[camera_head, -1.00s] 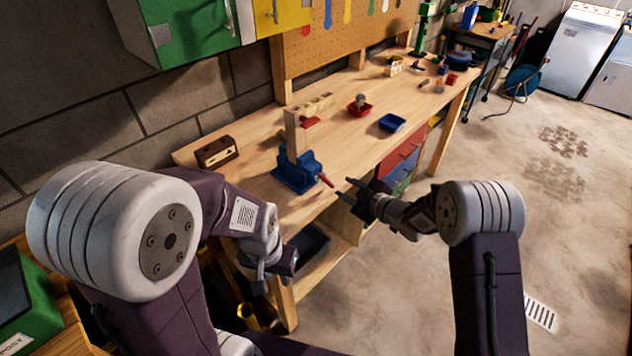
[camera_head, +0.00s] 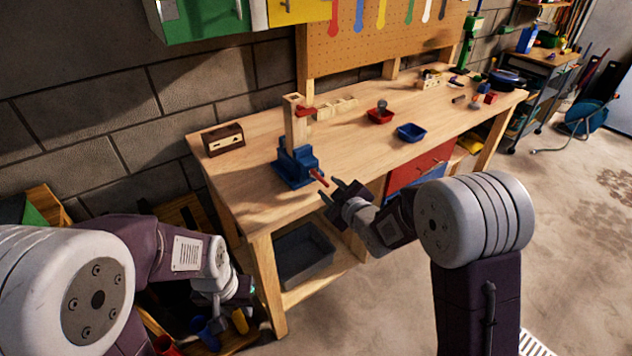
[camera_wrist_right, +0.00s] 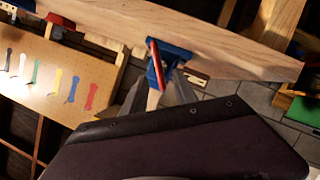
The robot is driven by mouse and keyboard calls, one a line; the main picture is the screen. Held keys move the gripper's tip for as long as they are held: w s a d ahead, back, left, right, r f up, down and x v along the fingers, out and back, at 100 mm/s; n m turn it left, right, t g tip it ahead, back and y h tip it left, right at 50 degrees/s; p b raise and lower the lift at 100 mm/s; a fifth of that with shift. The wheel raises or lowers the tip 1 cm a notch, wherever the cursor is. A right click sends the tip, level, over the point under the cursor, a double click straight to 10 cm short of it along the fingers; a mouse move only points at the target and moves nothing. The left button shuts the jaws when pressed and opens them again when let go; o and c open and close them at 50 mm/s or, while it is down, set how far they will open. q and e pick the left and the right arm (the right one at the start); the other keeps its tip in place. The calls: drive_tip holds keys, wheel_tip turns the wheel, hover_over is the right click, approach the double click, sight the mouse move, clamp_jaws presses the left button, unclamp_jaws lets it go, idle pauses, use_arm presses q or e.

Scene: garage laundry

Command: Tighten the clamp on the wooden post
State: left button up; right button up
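The wooden post (camera_head: 295,122) stands upright in a blue clamp (camera_head: 297,168) at the bench's front left corner. A red handle (camera_head: 319,177) sticks out from the clamp's front, and a smaller red piece (camera_head: 306,111) sits near the post's top. My right gripper (camera_head: 329,189) is open, its fingertips close to the handle's outer end; contact cannot be told.
The workbench (camera_head: 350,140) holds a small wooden box (camera_head: 223,139), a red tray (camera_head: 379,117) and a blue tray (camera_head: 411,132). A dark bin (camera_head: 303,255) sits on the lower shelf. Open concrete floor lies to the right.

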sight(322, 180)
drive_tip(key=x, duration=0.8)
drive_tip(key=shift+w+f+p, duration=0.1)
drive_tip(key=shift+w+p, duration=0.2)
drive_tip(key=shift+p, duration=0.1)
drive_tip(key=shift+d, duration=0.1)
clamp_jaws()
